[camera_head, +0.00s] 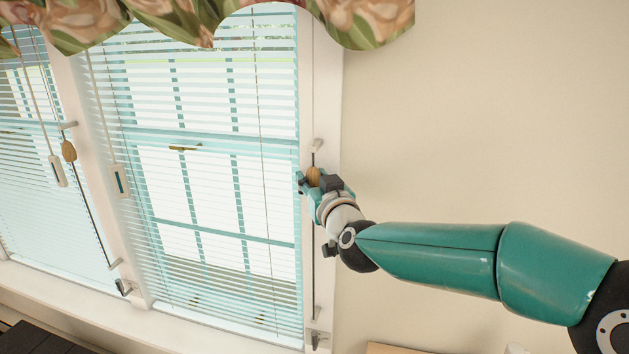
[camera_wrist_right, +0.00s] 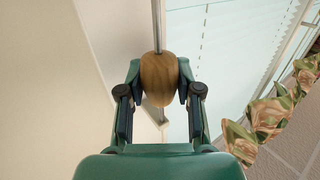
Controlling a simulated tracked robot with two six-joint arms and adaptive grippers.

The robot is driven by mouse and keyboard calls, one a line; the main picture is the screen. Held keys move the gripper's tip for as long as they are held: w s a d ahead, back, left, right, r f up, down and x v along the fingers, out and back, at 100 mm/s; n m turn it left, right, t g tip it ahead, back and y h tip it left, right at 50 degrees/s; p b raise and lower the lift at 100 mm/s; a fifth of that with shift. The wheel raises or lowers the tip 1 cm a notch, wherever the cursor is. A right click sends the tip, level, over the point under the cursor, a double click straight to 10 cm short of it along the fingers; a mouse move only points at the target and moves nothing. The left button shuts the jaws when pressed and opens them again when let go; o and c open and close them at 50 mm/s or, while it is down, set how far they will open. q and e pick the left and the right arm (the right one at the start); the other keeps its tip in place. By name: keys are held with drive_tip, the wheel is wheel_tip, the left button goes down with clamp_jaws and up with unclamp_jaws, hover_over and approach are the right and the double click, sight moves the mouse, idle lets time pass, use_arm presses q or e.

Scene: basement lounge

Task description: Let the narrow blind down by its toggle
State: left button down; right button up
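My right gripper (camera_head: 318,186) is at this toggle. My left gripper is not in view.
A floral valance (camera_head: 150,22) hangs across the window tops. White pulls (camera_head: 120,181) hang on cords by the blinds. A small bracket (camera_head: 317,145) holds the right cord above the toggle. The plain wall (camera_head: 480,110) on the right is clear.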

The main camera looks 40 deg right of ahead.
drive_tip(key=o, duration=0.4)
drive_tip(key=shift+w+r, duration=0.1)
drive_tip(key=shift+r, duration=0.15)
drive_tip(key=shift+o, duration=0.2)
drive_tip(key=shift+f, duration=0.1)
drive_tip(key=v, duration=1.2)
